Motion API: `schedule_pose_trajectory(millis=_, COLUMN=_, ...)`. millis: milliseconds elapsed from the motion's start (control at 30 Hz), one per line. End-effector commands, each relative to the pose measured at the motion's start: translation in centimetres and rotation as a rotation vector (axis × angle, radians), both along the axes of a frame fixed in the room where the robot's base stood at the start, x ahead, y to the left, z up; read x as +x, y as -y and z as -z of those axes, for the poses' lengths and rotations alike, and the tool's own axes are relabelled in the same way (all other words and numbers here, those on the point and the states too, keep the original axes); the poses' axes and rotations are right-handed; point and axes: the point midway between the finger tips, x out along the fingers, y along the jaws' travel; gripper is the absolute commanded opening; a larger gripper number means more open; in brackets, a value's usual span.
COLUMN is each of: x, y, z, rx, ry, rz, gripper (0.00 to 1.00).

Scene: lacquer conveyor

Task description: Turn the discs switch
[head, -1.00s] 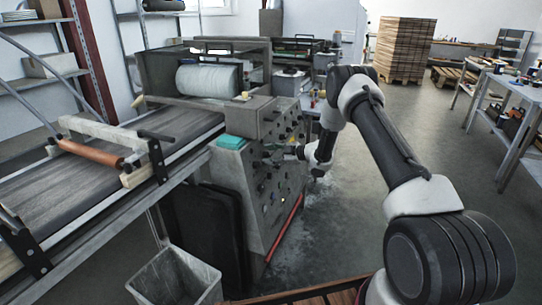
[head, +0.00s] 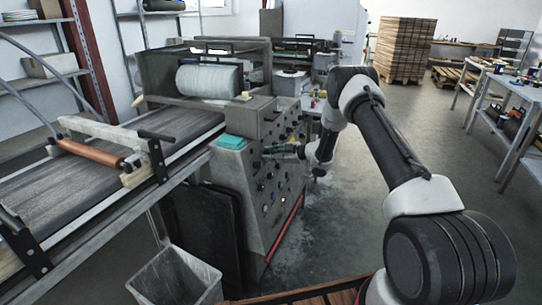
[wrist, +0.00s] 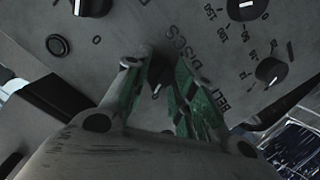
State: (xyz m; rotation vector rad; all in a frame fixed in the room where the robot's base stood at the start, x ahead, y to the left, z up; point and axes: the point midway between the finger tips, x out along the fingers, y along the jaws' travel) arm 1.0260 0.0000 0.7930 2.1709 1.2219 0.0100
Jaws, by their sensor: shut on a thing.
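The discs switch (wrist: 157,88) is a small dark knob with a light pointer mark, on the grey control panel (wrist: 110,35) beside the printed word DISCS in the wrist view. My gripper (wrist: 158,76) has its green-padded fingers on both sides of this knob and is shut on it. The fingers cover much of the knob, so its exact setting is hard to read. In the head view my gripper (head: 278,149) reaches the upper part of the machine's panel (head: 258,178) from the right; the switch itself cannot be made out there.
Other knobs sit close by: a black one with a white pointer (wrist: 271,71), a dial with a number scale (wrist: 247,5), and a round button (wrist: 57,45). A conveyor belt (head: 185,125) is left of the panel. Open floor (head: 345,240) lies right of it.

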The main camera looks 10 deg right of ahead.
Motion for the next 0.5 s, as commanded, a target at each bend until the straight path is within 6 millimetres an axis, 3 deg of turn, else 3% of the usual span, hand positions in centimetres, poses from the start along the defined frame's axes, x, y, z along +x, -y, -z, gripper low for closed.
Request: schedule_pose_trajectory(millis=500, x=0.05, y=0.2, z=0.2, rx=0.273, ry=-0.379, rz=0.087, gripper=0.02)
